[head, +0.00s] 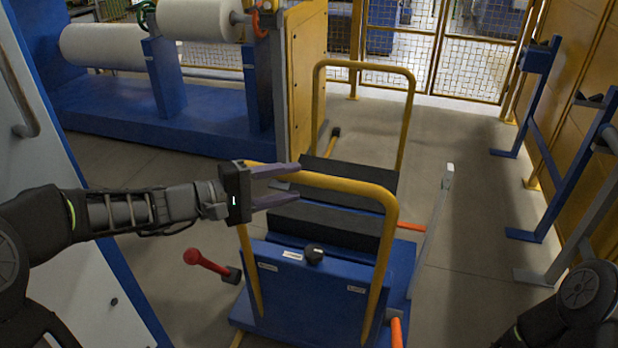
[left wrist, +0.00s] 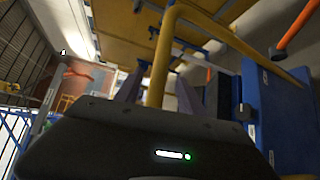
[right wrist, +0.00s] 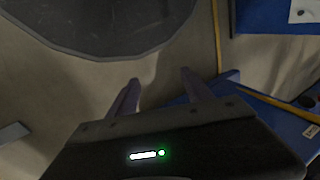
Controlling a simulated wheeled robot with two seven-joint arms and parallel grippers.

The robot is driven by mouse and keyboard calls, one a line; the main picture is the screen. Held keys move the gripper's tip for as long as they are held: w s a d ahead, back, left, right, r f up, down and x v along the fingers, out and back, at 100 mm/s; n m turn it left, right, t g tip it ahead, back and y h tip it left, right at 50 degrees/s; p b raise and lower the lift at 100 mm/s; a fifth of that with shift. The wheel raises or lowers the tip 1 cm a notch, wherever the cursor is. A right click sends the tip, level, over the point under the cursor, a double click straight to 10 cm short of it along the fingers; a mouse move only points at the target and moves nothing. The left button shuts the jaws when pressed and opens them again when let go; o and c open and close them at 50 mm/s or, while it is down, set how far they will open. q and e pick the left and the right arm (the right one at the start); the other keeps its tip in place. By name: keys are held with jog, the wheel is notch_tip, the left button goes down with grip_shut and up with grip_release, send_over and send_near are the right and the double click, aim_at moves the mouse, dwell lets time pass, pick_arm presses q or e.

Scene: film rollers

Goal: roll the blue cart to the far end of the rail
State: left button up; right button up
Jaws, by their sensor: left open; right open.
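The blue cart (head: 315,290) stands in the middle of the head view, with a yellow tube handle (head: 385,205) at its near end and another (head: 362,65) at its far end. Dark blocks (head: 325,226) lie across its top. My left gripper (head: 298,183) is open at the top left of the near handle. In the left wrist view the yellow tube (left wrist: 160,65) passes between its fingers, which are not closed on it. My right gripper (right wrist: 160,76) is open and empty in its wrist view, outside the head view. I cannot clearly make out the rail.
A blue machine with white rolls (head: 195,18) stands at the far left. A red-knobbed lever (head: 205,260) is left of the cart. Blue stands (head: 545,140) line the right side. A mesh fence (head: 465,55) closes the back; floor before it is clear.

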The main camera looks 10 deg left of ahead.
aim_at(300, 181)
pick_arm(q)
jog(key=x, duration=0.5)
jog(key=shift+d, duration=0.1)
grip_shut()
dwell(0.4)
dwell(0.9)
